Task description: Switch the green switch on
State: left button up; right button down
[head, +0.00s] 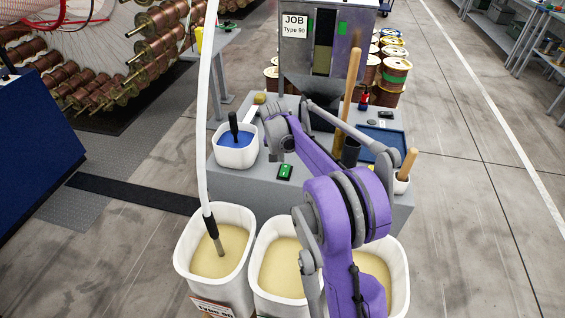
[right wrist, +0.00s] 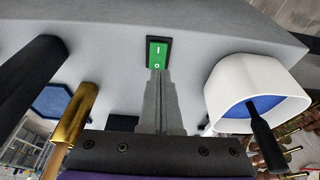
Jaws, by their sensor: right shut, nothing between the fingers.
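The green switch (head: 285,171) is a small rocker in a dark frame on the grey top of the bench, near its front edge. In the right wrist view the switch (right wrist: 157,50) shows a white I at the upper end and a white O at the lower end. My right gripper (right wrist: 158,73) is shut and empty, its fingertips right by the O end. I cannot tell whether they touch it, or which end is pressed. In the head view my right gripper (head: 274,153) is just behind and left of the switch. My left gripper is not in view.
A white tub with blue contents (head: 236,158) stands left of the switch. A dark cup (head: 350,152), a blue tray (head: 381,138) and a hopper with a JOB sign (head: 294,26) stand behind. White bins of pale granules (head: 184,258) stand in front.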

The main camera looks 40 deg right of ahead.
jog(key=s+v, duration=0.1)
jog(key=v, duration=0.5)
jog(key=shift+a, duration=0.45)
jog(key=shift+s, duration=0.2)
jog(key=s+a+n+t+y, duration=0.2)
jog(key=s+a+n, duration=0.5)
jog(key=s+a, duration=1.1)
jog(key=s+a+f+n+t, duration=0.1)
jog(key=s+a+f+n, duration=0.2)
jog(key=s+a+f, duration=0.3)
jog(key=s, duration=0.2)
jog(key=shift+s+a+y, duration=0.25)
jog(key=shift+s+y, duration=0.05)
jog(key=shift+y, duration=0.1)
